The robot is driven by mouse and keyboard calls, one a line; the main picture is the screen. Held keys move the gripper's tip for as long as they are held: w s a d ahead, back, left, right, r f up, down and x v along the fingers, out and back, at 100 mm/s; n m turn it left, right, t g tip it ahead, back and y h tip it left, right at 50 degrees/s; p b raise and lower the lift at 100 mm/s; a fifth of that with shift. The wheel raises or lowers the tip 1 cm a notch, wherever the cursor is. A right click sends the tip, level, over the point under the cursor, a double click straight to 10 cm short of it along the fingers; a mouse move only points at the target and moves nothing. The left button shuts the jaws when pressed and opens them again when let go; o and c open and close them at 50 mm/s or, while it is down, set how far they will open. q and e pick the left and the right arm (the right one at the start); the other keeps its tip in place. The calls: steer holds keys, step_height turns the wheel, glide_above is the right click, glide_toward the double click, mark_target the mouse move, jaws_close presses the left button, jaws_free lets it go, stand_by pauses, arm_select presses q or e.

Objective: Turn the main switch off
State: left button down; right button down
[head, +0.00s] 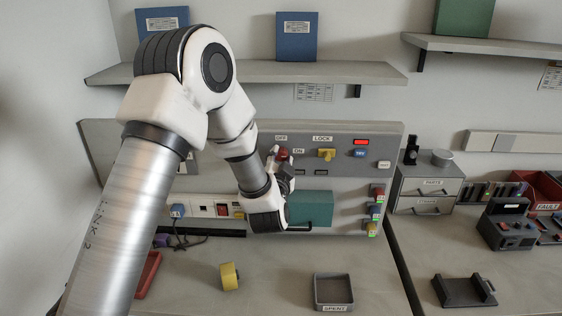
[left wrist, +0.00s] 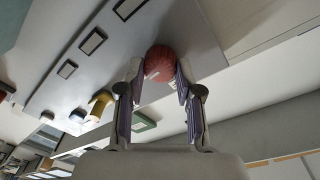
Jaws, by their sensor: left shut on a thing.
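The main switch is a red round knob (head: 284,152) on the upright grey panel (head: 345,140), below an OFF label and left of an ON label. My left gripper (head: 281,162) reaches up to it from below and is shut on it. In the left wrist view the red knob (left wrist: 160,61) sits between the two fingertips (left wrist: 158,72), with a small pale mark on its near side. Which label the knob points to cannot be told. My right gripper is not in view.
A yellow LOCK knob (head: 326,154) and a blue button (head: 360,154) are right of the switch. A shelf (head: 250,73) hangs above.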

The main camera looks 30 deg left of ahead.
arm_select(q)
steer(key=n+b, duration=0.2)
steer(key=n, duration=0.1)
steer(key=shift+f+b, duration=0.15)
steer(key=shift+b, duration=0.25)
steer(key=n+y+b, duration=0.1)
steer(key=n+b, duration=0.8)
steer(key=n, duration=0.1)
steer(key=shift+a+n, duration=0.1)
steer(key=shift+n, duration=0.2)
steer(key=n+b, duration=0.3)
steer(key=shift+y, duration=0.3)
steer(key=shift+n+b, duration=0.5)
steer(key=shift+n, duration=0.2)
steer(key=shift+r, duration=0.2)
steer(key=c, duration=1)
jaws_free()
steer(key=shift+o, duration=1.3)
steer(key=shift+w+f, duration=0.2)
